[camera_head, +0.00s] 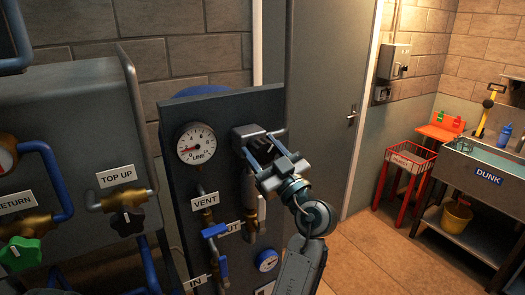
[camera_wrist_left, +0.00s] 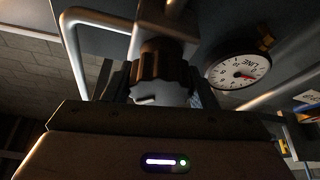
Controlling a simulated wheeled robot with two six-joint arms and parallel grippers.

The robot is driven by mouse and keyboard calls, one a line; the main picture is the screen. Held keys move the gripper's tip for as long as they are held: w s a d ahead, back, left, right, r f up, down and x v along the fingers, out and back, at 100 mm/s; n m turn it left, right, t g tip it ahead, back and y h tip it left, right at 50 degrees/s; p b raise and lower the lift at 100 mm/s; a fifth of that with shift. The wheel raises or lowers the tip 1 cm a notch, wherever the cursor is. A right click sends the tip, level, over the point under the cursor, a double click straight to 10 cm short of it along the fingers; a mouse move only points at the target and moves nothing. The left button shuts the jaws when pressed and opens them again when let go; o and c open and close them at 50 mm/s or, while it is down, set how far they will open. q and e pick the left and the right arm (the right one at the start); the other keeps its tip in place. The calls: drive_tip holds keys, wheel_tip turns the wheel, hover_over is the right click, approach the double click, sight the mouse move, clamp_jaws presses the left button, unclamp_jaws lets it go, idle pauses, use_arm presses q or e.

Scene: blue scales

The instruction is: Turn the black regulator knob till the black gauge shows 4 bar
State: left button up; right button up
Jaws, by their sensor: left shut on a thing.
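My left gripper (camera_head: 262,150) is at the upper right of a dark panel (camera_head: 240,108), its fingers shut around the black regulator knob. In the left wrist view, the ribbed black knob (camera_wrist_left: 163,70) sits between the fingers of the gripper (camera_wrist_left: 160,88). In the head view the gripper mostly hides the knob. The black-rimmed gauge (camera_head: 197,144), marked LINE, is just left of the gripper. Its red needle points left and slightly down, in the low part of the scale, below the 4. The gauge also shows upside down in the left wrist view (camera_wrist_left: 237,71). My right gripper is not in view.
Below are a VENT label (camera_head: 205,201), blue-handled valves (camera_head: 214,230) and a small blue-rimmed gauge (camera_head: 267,260). Left stands a unit with a black TOP UP knob (camera_head: 127,222) and a green knob (camera_head: 20,252). A door (camera_head: 330,100) is behind; open floor lies right.

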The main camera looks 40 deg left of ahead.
use_arm(q)
drive_tip(key=shift+f+m+t+b, duration=0.15)
drive_tip(key=shift+m+t+b, duration=0.15)
drive_tip(key=shift+m+b, duration=0.4)
drive_tip(key=shift+m+t+b, duration=0.35)
drive_tip(key=shift+m+t, duration=0.25)
drive_tip(key=shift+m, duration=0.6)
drive_tip(key=m+t, duration=0.1)
drive_tip(key=m+h, duration=0.1)
drive_tip(key=m, duration=0.1)
drive_tip(key=shift+r+t, duration=0.25)
drive_tip(key=shift+t, duration=0.15)
drive_tip(key=shift+m+h, duration=0.3)
drive_tip(key=shift+m, duration=0.5)
drive_tip(key=o, duration=0.9)
drive_tip(key=shift+o, duration=0.4)
drive_tip(key=shift+w+a+f, duration=0.1)
